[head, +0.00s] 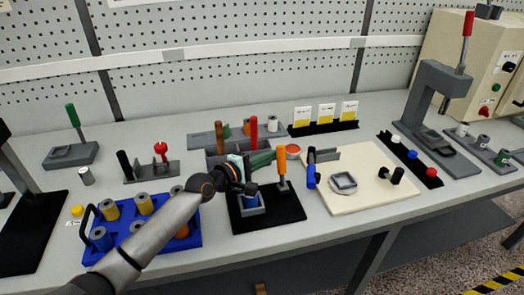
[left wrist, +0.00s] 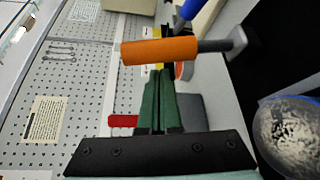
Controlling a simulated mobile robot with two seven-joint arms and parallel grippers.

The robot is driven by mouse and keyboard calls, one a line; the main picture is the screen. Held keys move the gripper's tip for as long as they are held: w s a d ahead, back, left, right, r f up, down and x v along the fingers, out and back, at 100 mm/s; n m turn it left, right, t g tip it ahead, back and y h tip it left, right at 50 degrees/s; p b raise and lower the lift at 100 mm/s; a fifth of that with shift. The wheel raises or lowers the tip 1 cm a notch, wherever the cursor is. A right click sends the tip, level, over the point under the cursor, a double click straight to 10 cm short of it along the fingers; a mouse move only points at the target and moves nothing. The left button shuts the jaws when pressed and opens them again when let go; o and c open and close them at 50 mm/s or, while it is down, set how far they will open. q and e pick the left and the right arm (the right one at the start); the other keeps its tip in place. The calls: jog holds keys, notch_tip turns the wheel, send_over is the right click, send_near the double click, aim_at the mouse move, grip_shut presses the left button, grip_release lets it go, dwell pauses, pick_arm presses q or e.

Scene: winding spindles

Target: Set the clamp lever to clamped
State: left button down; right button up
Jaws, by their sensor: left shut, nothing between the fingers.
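The clamp lever has an orange handle (head: 281,158) on a grey post and stands roughly upright at the right of the black mat (head: 285,212). In the left wrist view the orange handle (left wrist: 160,50) lies across the picture just beyond my fingertips. Beside the lever on the mat is a grey holder (head: 249,208) with a blue part (head: 251,189) in it. My left gripper (head: 272,156) has green fingers, shut and empty, close to the handle; I cannot tell whether they touch it. In the left wrist view its fingers (left wrist: 158,76) are together. My right gripper is out of view.
A blue tray (head: 150,250) with several cylinders is under my left arm. A cream board (head: 355,198) with small fixtures is to the right. A press (head: 440,95) is at far right.

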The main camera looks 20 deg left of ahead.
pick_arm(q)
jog(key=shift+s+d+r, duration=0.1)
jog(key=shift+s+d, duration=0.2)
